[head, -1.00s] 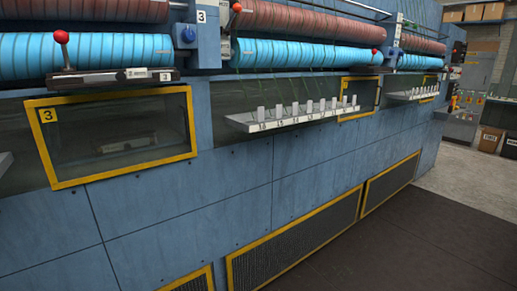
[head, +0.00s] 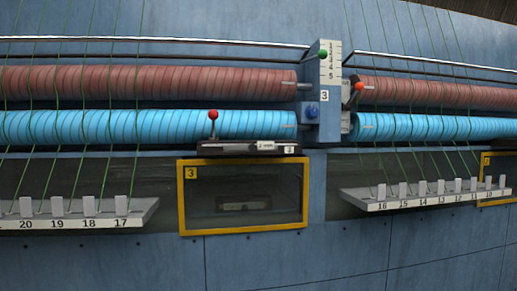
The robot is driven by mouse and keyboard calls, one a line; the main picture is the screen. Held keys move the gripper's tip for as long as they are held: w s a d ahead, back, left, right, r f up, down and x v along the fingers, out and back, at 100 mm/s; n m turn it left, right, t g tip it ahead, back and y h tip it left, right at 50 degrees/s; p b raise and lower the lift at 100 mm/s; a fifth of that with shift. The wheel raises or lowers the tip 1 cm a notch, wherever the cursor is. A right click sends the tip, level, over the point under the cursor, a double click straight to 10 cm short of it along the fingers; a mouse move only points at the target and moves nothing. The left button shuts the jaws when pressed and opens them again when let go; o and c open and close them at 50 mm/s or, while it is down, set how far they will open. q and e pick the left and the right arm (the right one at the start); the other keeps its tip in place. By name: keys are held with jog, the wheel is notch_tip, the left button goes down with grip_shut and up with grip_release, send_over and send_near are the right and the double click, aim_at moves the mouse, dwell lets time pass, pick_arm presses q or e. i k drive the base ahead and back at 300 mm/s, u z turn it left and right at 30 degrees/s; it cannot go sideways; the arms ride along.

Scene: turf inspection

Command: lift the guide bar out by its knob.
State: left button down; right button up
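A red ball knob (head: 213,115) stands upright on a short stem in front of the blue roller. The stem rises from the left part of a dark bar (head: 222,149), which I take to be the guide bar. The bar lies level below the blue roller, above a yellow-framed window. Its front carries a pale label and a tag marked 3. How the bar is seated behind its front edge is hidden. Neither of my grippers is in view.
The yellow-framed window (head: 182,215) is marked 3. A blue post (head: 329,75) with green and blue knobs stands right of the bar; an orange-red knob (head: 359,87) is beside it. Numbered ledges (head: 145,210) (head: 372,206) with white pegs and green strands jut out on both sides.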

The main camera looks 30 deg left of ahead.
aim_at(270, 144)
jog(key=z, duration=0.8)
jog(key=i, duration=2.6)
jog(key=u, duration=2.55)
